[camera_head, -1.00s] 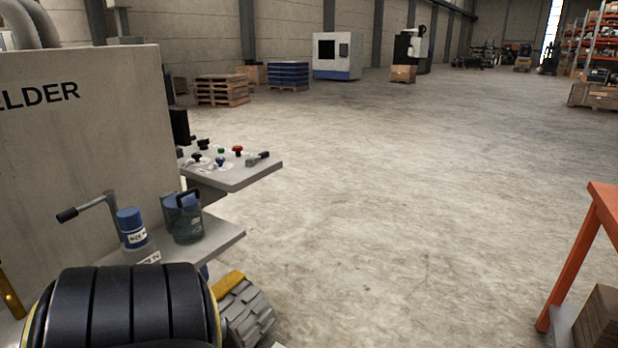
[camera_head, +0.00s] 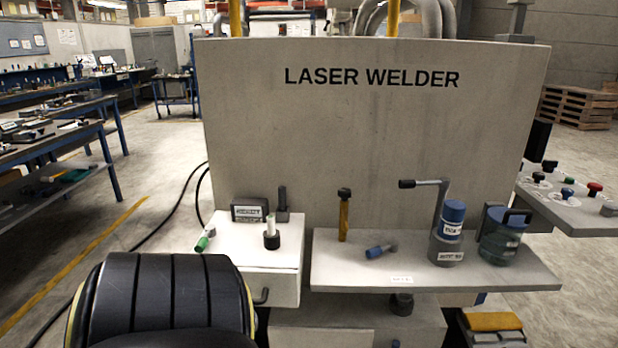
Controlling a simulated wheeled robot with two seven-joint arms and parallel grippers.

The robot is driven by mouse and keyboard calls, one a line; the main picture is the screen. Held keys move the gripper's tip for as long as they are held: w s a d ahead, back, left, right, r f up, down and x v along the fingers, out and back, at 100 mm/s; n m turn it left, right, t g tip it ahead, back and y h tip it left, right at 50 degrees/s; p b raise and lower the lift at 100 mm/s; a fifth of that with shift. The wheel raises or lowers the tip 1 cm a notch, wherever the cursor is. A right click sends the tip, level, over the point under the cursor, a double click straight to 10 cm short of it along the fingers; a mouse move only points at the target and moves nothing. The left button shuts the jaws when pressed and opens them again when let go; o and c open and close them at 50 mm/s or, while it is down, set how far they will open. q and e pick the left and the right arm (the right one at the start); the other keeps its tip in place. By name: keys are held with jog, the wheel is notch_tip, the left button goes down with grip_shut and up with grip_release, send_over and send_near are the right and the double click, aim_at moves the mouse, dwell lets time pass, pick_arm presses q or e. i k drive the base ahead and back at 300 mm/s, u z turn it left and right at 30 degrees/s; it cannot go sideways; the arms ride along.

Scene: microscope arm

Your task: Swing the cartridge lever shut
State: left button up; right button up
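A grey lever (camera_head: 441,205) with a black grip stands on the shelf of the laser welder. Its upright part rises beside a cartridge (camera_head: 453,219) with a blue top and a white label. The lever's arm points left, away from the cartridge. The cartridge sits upright in a grey labelled holder (camera_head: 446,250). Neither of my grippers is in view. A black rounded part of my own body fills the lower left.
The shelf (camera_head: 350,272) also carries a yellow-handled tool (camera_head: 343,215), a small blue-capped cylinder lying down (camera_head: 380,250) and a dark jug (camera_head: 503,236). A white drawer unit (camera_head: 270,285) stands left of it. A control panel (camera_head: 575,212) stands at the right.

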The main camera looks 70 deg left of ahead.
aim_at(443, 183)
jog(key=u, duration=1.75)
